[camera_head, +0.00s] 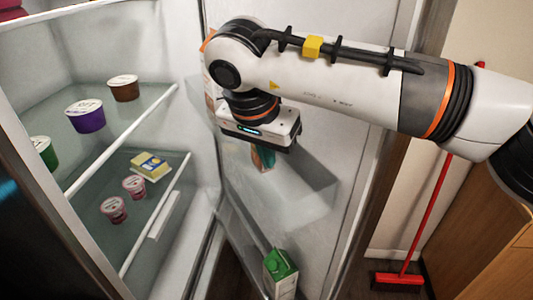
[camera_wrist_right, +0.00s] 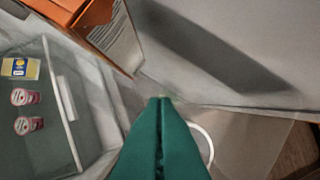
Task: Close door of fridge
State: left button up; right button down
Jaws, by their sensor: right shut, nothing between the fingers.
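The fridge door (camera_head: 345,150) stands open to the right of the fridge interior (camera_head: 60,55). Its pale inner face shows, with a clear door shelf low down. My right arm reaches across the door from the right. My right gripper (camera_head: 264,160) points down in front of the door's inner side, and its fingers are partly hidden below the wrist. In the right wrist view the green fingers (camera_wrist_right: 163,125) are shut and empty, with the door's inner face (camera_wrist_right: 230,50) beyond them. I cannot tell whether they touch the door. My left gripper is not in view.
Fridge shelves hold a purple tub (camera_head: 86,116), a brown tub (camera_head: 123,88), a yellow packet (camera_head: 150,166) and small pink cups (camera_head: 134,187). A green carton (camera_head: 281,272) stands on the door shelf. An orange carton (camera_wrist_right: 90,25) is near my gripper. A red broom (camera_head: 399,280) stands right.

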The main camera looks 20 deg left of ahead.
dwell(0.3)
jog(key=b+v, duration=0.1)
jog(key=v, duration=1.1)
